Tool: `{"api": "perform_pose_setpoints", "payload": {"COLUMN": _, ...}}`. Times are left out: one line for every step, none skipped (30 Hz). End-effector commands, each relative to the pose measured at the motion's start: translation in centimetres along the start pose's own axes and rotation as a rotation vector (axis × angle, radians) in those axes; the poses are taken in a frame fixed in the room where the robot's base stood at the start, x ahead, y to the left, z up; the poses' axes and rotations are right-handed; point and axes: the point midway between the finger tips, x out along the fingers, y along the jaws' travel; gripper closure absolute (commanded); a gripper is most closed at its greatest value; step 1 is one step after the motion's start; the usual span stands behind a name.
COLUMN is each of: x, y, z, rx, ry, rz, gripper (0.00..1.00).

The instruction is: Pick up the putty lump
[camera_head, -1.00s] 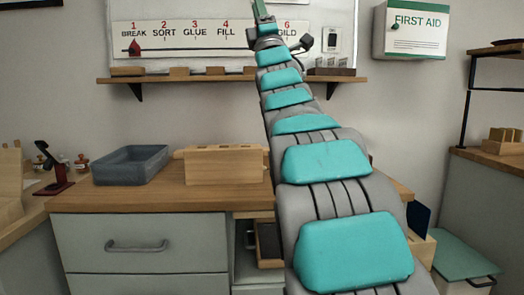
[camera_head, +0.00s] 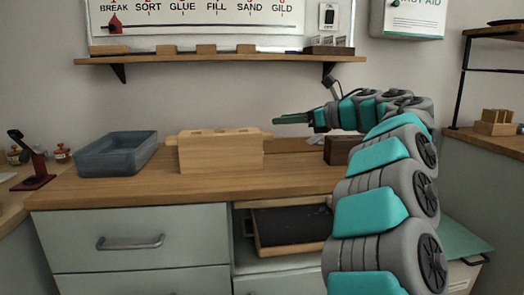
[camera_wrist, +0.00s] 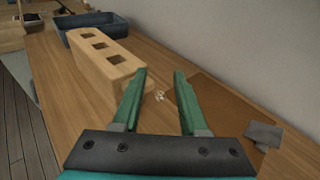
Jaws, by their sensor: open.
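My gripper (camera_head: 284,118) is above the back of the wooden counter, pointing left. In the wrist view its two green fingers (camera_wrist: 160,74) are apart with nothing held between them. A small pale, yellowish thing (camera_wrist: 159,96) lies on the counter, seen between the fingers and below them. It is too small to tell whether it is the putty lump. No other thing is clearly the putty lump. A grey, angular thing (camera_wrist: 263,134) is at the right of the wrist view, on or beside a brown mat (camera_wrist: 225,110).
A wooden block with square holes (camera_head: 220,152) stands on the counter (camera_head: 110,188), left of my gripper. A blue-grey tray (camera_head: 118,158) is farther left. A dark brown box (camera_head: 342,150) is below my forearm. A drawer (camera_head: 262,246) stands open below. A shelf (camera_head: 215,59) runs above.

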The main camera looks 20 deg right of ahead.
Motion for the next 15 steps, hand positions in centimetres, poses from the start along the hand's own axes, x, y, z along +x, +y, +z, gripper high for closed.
{"api": "perform_pose_setpoints", "payload": {"x": -0.8, "y": -0.6, "z": -2.4, "rx": 0.011, "ry": 0.062, "rz": -0.006, "gripper": 0.57}}
{"api": "perform_pose_setpoints", "payload": {"x": -1.1, "y": -0.7, "z": -3.5, "rx": 0.018, "ry": 0.094, "rz": -0.005, "gripper": 0.57}}
{"api": "perform_pose_setpoints", "payload": {"x": -1.5, "y": -0.8, "z": -4.8, "rx": 0.026, "ry": 0.129, "rz": -0.004, "gripper": 0.57}}
{"api": "perform_pose_setpoints", "payload": {"x": -1.7, "y": -0.9, "z": -5.5, "rx": 0.032, "ry": 0.149, "rz": -0.002, "gripper": 0.57}}
{"api": "perform_pose_setpoints", "payload": {"x": -1.9, "y": -1.0, "z": -6.2, "rx": 0.036, "ry": 0.167, "rz": -0.002, "gripper": 0.57}}
{"api": "perform_pose_setpoints", "payload": {"x": -2.1, "y": -1.1, "z": -6.8, "rx": 0.04, "ry": 0.182, "rz": -0.003, "gripper": 0.57}}
{"api": "perform_pose_setpoints", "payload": {"x": -2.2, "y": -1.1, "z": -7.1, "rx": 0.042, "ry": 0.191, "rz": -0.002, "gripper": 0.57}}
{"api": "perform_pose_setpoints", "payload": {"x": -2.1, "y": -1.1, "z": -7.3, "rx": 0.044, "ry": 0.197, "rz": -0.002, "gripper": 0.57}}
{"api": "perform_pose_setpoints", "payload": {"x": -2.0, "y": -1.1, "z": -7.5, "rx": 0.045, "ry": 0.201, "rz": -0.001, "gripper": 0.57}}
{"api": "perform_pose_setpoints", "payload": {"x": -1.8, "y": -1.1, "z": -7.5, "rx": 0.045, "ry": 0.203, "rz": 0.0, "gripper": 0.57}}
{"api": "perform_pose_setpoints", "payload": {"x": -1.5, "y": -1.0, "z": -7.6, "rx": 0.045, "ry": 0.202, "rz": 0.001, "gripper": 0.57}}
{"api": "perform_pose_setpoints", "payload": {"x": -1.1, "y": -1.0, "z": -7.6, "rx": 0.045, "ry": 0.201, "rz": 0.002, "gripper": 0.57}}
{"api": "perform_pose_setpoints", "payload": {"x": -0.7, "y": -1.0, "z": -7.6, "rx": 0.044, "ry": 0.201, "rz": 0.002, "gripper": 0.57}}
{"api": "perform_pose_setpoints", "payload": {"x": -0.2, "y": -0.9, "z": -7.7, "rx": 0.044, "ry": 0.2, "rz": 0.003, "gripper": 0.57}}
{"api": "perform_pose_setpoints", "payload": {"x": 0.4, "y": -0.9, "z": -7.7, "rx": 0.043, "ry": 0.2, "rz": 0.002, "gripper": 0.57}}
